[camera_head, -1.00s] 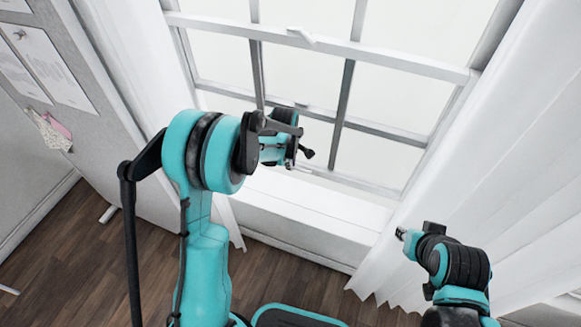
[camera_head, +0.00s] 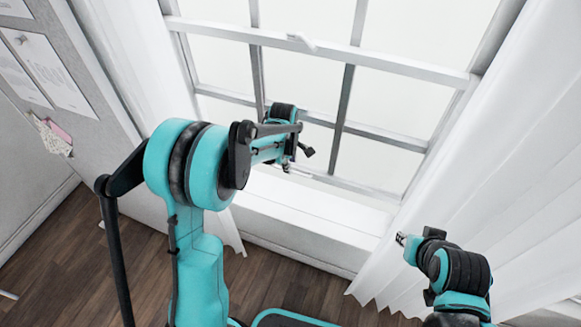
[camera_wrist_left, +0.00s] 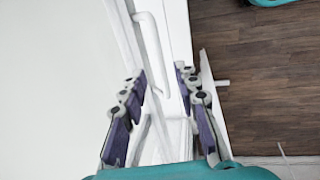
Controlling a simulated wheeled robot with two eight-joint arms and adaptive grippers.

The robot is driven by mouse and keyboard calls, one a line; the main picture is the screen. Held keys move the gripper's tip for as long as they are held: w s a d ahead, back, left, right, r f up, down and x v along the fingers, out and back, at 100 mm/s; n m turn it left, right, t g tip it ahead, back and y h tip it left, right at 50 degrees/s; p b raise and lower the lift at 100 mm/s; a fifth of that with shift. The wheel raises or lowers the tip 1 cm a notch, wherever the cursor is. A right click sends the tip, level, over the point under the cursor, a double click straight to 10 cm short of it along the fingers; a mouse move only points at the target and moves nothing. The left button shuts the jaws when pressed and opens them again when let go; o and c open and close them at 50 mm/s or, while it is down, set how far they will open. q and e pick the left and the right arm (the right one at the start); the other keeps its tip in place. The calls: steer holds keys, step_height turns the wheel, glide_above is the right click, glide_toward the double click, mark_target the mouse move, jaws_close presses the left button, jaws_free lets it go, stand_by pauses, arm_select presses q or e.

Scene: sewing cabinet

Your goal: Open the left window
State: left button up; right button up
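The white window (camera_head: 345,62) with grey-white bars fills the upper middle of the head view, its lower sash down. A small white latch (camera_head: 300,40) sits on its middle rail. My left gripper (camera_head: 301,158) is in front of the lower part of the sash. In the left wrist view its purple-padded fingers (camera_wrist_left: 163,92) are apart. A white curved handle (camera_wrist_left: 153,52) on the white frame shows ahead of and between them, with no clear contact. My right gripper (camera_head: 402,239) hangs by the right curtain, away from the window; its fingers are too small to read.
A white sill (camera_head: 310,205) runs below the window. White curtains hang at the left (camera_head: 135,55) and right (camera_head: 490,175). A grey board (camera_head: 85,125) with pinned papers stands at the far left. Dark wooden floor (camera_head: 80,250) shows below.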

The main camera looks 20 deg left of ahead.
arm_select(q)
step_height(320, 180, up, 8)
steer(key=s, duration=0.1)
steer(key=shift+s, duration=0.3)
steer(key=shift+a, duration=0.1)
steer(key=shift+r, duration=0.1)
steer(key=s+r+m+t, duration=0.2)
steer(key=s+r+m, duration=0.55)
steer(key=s, duration=0.45)
steer(key=s+f+m+t, duration=0.2)
steer(key=s+m+t, duration=0.1)
steer(key=s+m, duration=0.6)
steer(key=shift+s+f, duration=0.3)
steer(key=shift+s, duration=0.8)
